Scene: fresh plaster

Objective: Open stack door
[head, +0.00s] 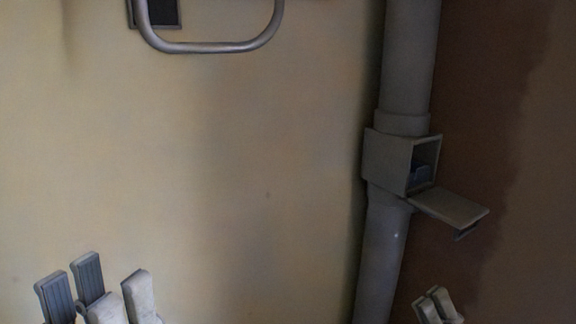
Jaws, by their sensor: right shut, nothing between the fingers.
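The stack is a grey pipe (408,60) running down the wall right of centre. A square box (388,160) sits in the pipe, its opening facing right. The stack door (450,206) is a flat flap standing open, folded down and out to the right from the opening's lower edge. A small dark handle or latch (466,231) hangs under its outer end. Something bluish shows inside the box. My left gripper (74,285) is open and empty at the bottom left, far from the door. My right gripper (437,303) is shut and empty at the bottom, below the door and apart from it.
A curved metal rail (209,47) crosses the top left, with a small dark framed panel (158,12) behind it. The pale plaster wall (220,160) is bare between the rail and my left gripper. A darker brown surface (500,90) lies right of the pipe.

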